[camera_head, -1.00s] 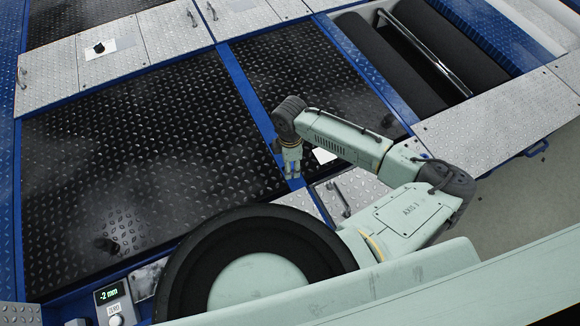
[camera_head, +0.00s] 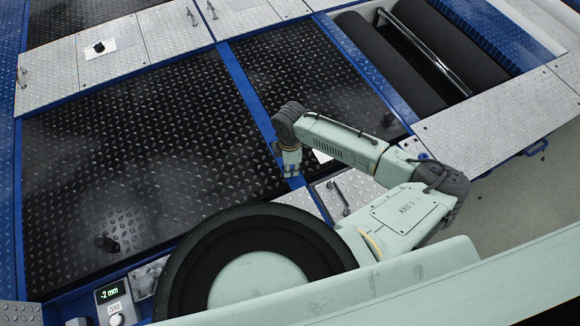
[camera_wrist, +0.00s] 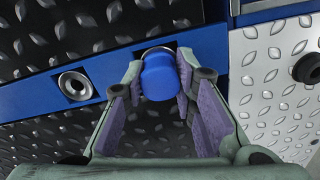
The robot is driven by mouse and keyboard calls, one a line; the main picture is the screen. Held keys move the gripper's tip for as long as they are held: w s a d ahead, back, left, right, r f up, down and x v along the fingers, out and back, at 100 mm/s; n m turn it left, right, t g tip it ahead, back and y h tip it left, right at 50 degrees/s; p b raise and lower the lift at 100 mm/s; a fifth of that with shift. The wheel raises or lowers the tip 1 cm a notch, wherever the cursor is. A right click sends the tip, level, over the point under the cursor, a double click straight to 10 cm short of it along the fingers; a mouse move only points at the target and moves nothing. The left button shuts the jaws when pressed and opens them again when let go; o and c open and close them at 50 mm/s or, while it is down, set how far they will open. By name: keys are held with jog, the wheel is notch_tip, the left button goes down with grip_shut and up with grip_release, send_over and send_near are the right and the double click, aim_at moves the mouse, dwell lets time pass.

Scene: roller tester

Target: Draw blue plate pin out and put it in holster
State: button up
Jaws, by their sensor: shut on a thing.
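The blue plate pin shows as a rounded blue head (camera_wrist: 160,77) at the middle of the wrist view, in front of a blue frame beam (camera_wrist: 115,72). My gripper (camera_wrist: 160,80) is shut on this head, with its purple-padded fingertips on either side. A pale ring edge shows just behind the head; the pin's shaft is hidden, so I cannot tell how deep it sits. A metal-ringed hole (camera_wrist: 75,85) in the same beam lies to the left; I cannot tell whether it is the holster. In the head view my gripper (camera_head: 289,165) points down at the beam.
Black tread plates (camera_head: 150,150) lie left of the beam. A grey tread plate (camera_wrist: 280,75) with a black knob (camera_wrist: 306,68) is on the right in the wrist view. Dark rollers (camera_head: 430,50) lie at upper right. A display (camera_head: 110,292) reads -2 mm.

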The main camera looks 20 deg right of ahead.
grip_shut()
notch_tip(320, 180, up, 10)
jog(key=shift+r+b, duration=0.1)
jog(key=shift+b, duration=0.2)
jog(key=shift+o, duration=1.6)
grip_release()
grip_shut()
